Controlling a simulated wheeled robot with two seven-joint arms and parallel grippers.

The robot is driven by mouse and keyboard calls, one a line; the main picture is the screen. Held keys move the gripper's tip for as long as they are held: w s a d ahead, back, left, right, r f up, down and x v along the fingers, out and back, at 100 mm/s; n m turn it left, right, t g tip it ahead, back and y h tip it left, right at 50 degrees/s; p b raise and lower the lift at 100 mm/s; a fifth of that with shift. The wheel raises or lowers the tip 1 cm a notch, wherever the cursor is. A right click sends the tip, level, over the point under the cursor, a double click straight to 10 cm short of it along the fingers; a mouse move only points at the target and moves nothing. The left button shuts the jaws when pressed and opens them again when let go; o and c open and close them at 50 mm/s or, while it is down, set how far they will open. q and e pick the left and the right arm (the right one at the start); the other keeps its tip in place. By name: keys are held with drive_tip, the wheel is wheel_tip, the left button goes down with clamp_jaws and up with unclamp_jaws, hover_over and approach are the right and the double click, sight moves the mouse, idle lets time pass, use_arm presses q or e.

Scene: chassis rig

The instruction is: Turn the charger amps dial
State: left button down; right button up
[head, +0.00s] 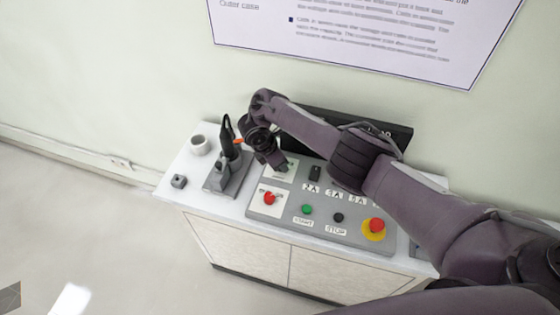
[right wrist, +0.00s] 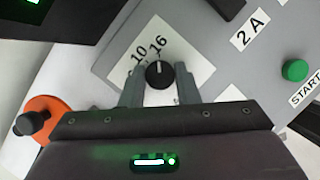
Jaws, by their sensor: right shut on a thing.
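The charger amps dial (right wrist: 159,73) is a small black round knob with a white pointer line. It sits on a white plate (right wrist: 182,58) printed with 10 and 16, and its line points up near the 16 in the right wrist view. My right gripper (right wrist: 160,82) has one finger on each side of the dial and is shut on it. In the head view my right gripper (head: 280,163) is over the upper left of the grey panel (head: 322,215) and hides the dial. My left gripper is not in view.
The panel carries a red knob (head: 269,198), a green START button (head: 307,209), a black STOP button (head: 338,217) and a red emergency button (head: 376,225).

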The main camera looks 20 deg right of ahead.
sight(271, 172)
drive_tip(key=shift+r, duration=0.1)
drive_tip(key=o, duration=1)
drive_tip(key=shift+c, duration=0.2)
drive_tip(key=shift+a, duration=0.1)
drive_tip(key=p+v, duration=0.2)
drive_tip(key=v, duration=0.5)
drive_tip(key=shift+r, duration=0.35)
drive_tip(key=shift+a, duration=0.15)
